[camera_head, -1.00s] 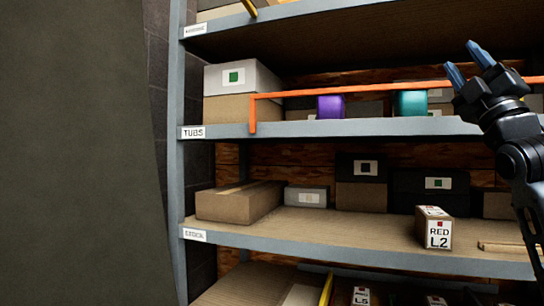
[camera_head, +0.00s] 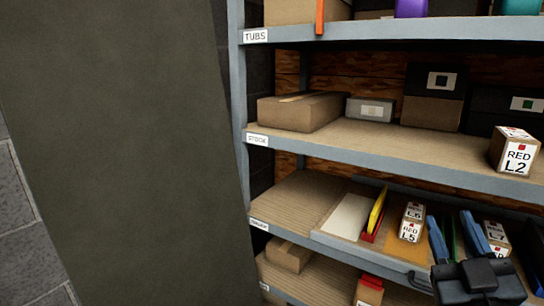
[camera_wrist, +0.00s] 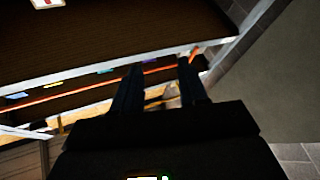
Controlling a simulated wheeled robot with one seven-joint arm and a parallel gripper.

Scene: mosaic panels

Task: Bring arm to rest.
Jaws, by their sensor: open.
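My gripper (camera_head: 455,236) is at the lower right of the head view, with its two blue fingers apart and nothing between them. It appears in front of the lower shelf with the small boxes. In the wrist view my gripper (camera_wrist: 160,78) shows as two dark fingers, spread and empty, pointing toward a shelf edge and an orange bar (camera_wrist: 95,87). Most of my arm is out of the head view.
A shelf rack (camera_head: 240,120) fills the right side. A box marked RED L2 (camera_head: 516,152) stands on the middle shelf. A tray (camera_head: 335,238) below holds small boxes and coloured dividers. A dark grey panel (camera_head: 110,150) stands at left.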

